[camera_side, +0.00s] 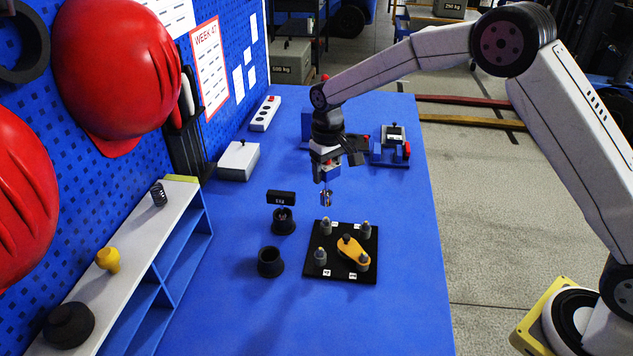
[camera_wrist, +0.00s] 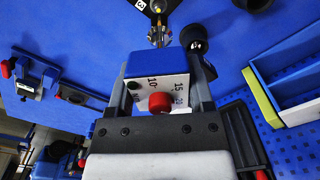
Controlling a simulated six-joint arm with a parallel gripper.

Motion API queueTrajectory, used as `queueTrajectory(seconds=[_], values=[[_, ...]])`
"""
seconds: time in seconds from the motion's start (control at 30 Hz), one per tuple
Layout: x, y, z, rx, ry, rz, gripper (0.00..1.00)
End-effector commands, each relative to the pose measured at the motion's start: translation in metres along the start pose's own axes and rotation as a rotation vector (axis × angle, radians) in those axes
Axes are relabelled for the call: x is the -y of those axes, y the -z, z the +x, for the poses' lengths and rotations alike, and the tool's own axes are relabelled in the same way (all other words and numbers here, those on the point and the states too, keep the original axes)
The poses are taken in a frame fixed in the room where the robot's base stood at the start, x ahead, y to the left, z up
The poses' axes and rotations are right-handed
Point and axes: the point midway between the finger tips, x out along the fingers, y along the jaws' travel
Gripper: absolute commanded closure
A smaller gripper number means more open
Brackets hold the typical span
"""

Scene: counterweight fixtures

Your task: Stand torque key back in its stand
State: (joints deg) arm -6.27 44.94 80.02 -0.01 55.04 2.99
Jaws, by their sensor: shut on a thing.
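The torque key (camera_side: 327,167) has a blue and white body and a metal tip pointing down. My gripper (camera_side: 326,174) is shut on its body and holds it above the table, behind the black plate. In the wrist view the key (camera_wrist: 155,88) shows a red knob and a number scale between the fingers, with its tip (camera_wrist: 159,36) beyond. An empty black round cup (camera_side: 270,263) stands left of the plate. A second black cup (camera_side: 284,222) behind it holds an upright piece with a dark labelled top (camera_side: 281,198). The key is apart from both cups.
The black plate (camera_side: 312,272) carries several grey posts and an orange lever (camera_side: 352,251). A shelf unit (camera_side: 180,205) stands at the left, with a white box (camera_side: 239,161) behind it. A blue fixture (camera_side: 392,148) stands behind the gripper.

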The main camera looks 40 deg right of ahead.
Motion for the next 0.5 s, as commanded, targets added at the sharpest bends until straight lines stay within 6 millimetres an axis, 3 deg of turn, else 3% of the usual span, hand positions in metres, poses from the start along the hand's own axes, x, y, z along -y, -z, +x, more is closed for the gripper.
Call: queueTrajectory(seconds=[0.27,0.5], values=[[0.034,-0.022,-0.010,-0.003,0.000,-0.150,1.00],[0.082,-0.065,-0.023,-0.003,0.000,-0.402,1.00]])
